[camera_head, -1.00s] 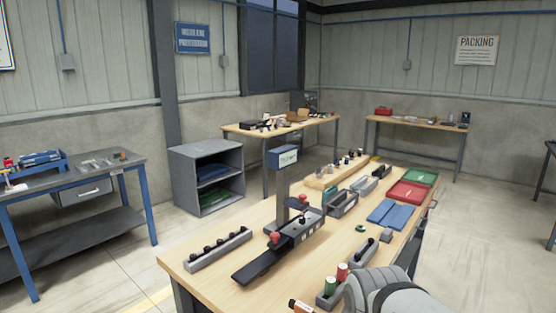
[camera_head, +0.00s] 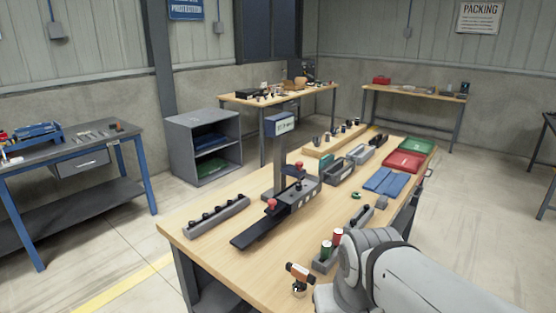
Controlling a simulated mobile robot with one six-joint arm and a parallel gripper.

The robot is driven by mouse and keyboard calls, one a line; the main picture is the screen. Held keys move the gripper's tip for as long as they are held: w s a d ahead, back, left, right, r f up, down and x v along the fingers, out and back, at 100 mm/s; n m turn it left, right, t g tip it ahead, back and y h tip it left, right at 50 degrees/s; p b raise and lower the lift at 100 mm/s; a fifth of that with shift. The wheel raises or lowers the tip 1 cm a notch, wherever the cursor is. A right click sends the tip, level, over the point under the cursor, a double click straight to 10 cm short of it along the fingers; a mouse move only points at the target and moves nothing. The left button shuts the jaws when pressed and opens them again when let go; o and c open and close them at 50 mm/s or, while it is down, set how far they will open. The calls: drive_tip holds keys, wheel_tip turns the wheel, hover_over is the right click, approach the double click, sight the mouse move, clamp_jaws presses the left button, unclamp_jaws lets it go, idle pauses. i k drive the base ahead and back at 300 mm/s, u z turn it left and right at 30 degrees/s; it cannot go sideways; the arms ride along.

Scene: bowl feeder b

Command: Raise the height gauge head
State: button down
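The height gauge stands on the near wooden bench, with an upright grey column (camera_head: 279,178) and a small display box (camera_head: 279,125) on top. A dark part that looks like its head (camera_head: 293,171) sits low by the column, close above the grey base block (camera_head: 305,190). One red knob (camera_head: 299,165) is beside this part and another red knob (camera_head: 271,204) is nearer on the base. A black plate (camera_head: 258,233) extends toward the front left. Only my grey arm links show at lower right. My gripper is not in view.
A grey strip with black pegs (camera_head: 217,214) lies left of the gauge. A holder with green and red cylinders (camera_head: 323,263) and an orange-and-black item (camera_head: 299,272) are near the front. Grey bins, blue pads (camera_head: 385,181) and a red tray (camera_head: 404,161) are behind right.

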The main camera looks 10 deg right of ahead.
sight(297, 171)
drive_tip(key=k, duration=0.9)
drive_tip(key=u, duration=0.7)
drive_tip(key=i, duration=1.05)
drive_tip(key=z, duration=0.55)
drive_tip(key=i, duration=0.55)
drive_tip(key=z, duration=0.55)
